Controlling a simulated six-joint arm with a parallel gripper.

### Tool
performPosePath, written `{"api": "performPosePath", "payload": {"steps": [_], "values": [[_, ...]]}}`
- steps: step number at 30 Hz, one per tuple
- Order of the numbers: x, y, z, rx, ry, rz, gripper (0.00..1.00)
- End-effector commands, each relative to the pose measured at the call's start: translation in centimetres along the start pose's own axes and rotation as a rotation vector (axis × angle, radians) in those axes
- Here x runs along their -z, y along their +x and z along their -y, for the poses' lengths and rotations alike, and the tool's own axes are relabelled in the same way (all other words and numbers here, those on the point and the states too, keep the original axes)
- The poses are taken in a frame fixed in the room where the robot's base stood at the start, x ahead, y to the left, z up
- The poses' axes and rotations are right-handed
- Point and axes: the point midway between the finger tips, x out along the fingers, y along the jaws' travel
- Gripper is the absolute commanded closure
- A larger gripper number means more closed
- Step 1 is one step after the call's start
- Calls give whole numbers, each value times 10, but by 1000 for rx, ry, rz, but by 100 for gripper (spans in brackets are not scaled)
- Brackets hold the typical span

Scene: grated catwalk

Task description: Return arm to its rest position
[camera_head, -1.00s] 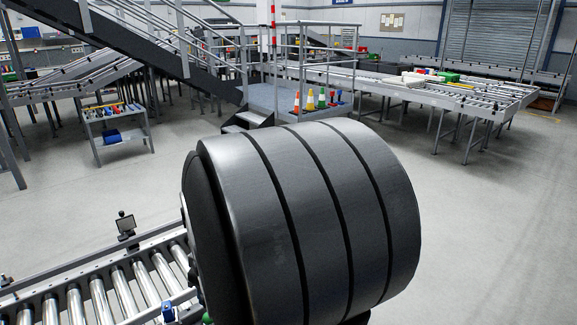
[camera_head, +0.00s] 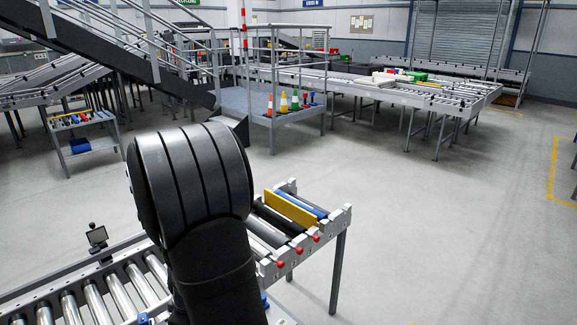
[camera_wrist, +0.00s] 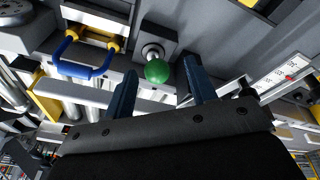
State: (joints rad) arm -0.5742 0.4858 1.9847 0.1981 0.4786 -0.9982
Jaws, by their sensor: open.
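My gripper (camera_wrist: 160,88) shows in the wrist view with its two dark blue fingers spread apart and nothing between them. A green ball knob (camera_wrist: 157,71) on a short metal stem shows between and beyond the fingertips; I cannot tell how far off it is. In the head view my dark arm stands in front of the roller conveyor (camera_head: 70,300), and my gripper is hidden there.
A blue handle (camera_wrist: 84,70) on yellow mounts is left of the knob. A small cart (camera_head: 90,145) stands at left. Cones (camera_head: 283,103) stand on a platform. Floor at right is clear.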

Motion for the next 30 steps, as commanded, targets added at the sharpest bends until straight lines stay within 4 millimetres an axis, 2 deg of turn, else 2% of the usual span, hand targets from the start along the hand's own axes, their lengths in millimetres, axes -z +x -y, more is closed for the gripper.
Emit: {"api": "performPosePath", "payload": {"steps": [7,19,25,30], "values": [[0,20,0,-1,-1,0,48],[0,23,0,-2,-1,-1,48],[1,17,-1,-3,0,-2,48],[1,-2,-1,-4,1,-4,48]]}}
